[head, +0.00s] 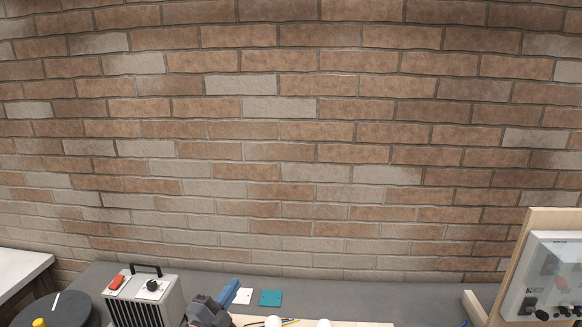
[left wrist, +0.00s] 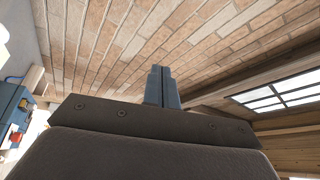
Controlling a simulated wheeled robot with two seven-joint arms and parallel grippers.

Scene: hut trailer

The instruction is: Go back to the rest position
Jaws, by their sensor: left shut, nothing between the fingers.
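My left gripper (head: 231,290) shows at the bottom of the head view, left of the middle, with its dark body cut off by the lower edge. Its blue-grey fingers are together and hold nothing. In the left wrist view the closed fingers (left wrist: 163,86) stand up past the dark gripper body, with the brick wall behind them. My right gripper shows in neither view.
A grey bench (head: 350,289) runs along the brick wall (head: 290,150). A metal box with a handle (head: 145,300) stands left of the gripper. A teal square (head: 270,298) lies to its right. A wood-framed panel (head: 545,280) stands at far right. A window (left wrist: 285,90) shows in the wrist view.

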